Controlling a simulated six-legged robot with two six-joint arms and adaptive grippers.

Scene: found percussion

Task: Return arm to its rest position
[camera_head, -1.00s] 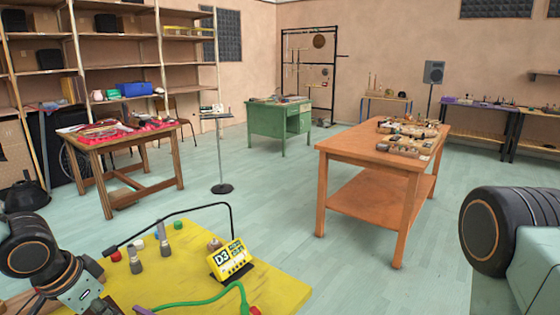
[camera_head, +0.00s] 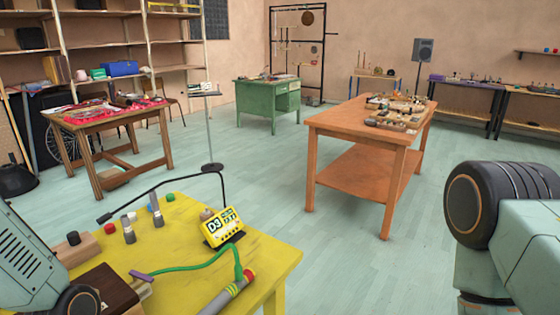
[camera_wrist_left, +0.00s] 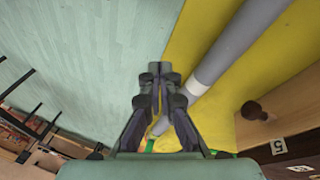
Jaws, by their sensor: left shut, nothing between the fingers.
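My left gripper (camera_wrist_left: 157,70) shows in the left wrist view, shut and empty, pointing away from the camera. Behind it lie the yellow table top, a grey tube (camera_wrist_left: 236,45) and green floor. I cannot tell its exact height above them. In the head view, a link of my left arm (camera_head: 30,262) enters at the lower left beside the yellow table (camera_head: 185,215); its gripper does not show there. My right arm (camera_head: 505,215) stands at the right edge, over the floor, with its gripper out of view.
The yellow table holds a D3 display (camera_head: 222,228), a green cable (camera_head: 200,262), a dark wooden box (camera_head: 104,288) and several small knobs. A wooden box with a knob (camera_wrist_left: 275,125) is near the gripper in the wrist view. An orange table (camera_head: 360,130) stands beyond clear floor.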

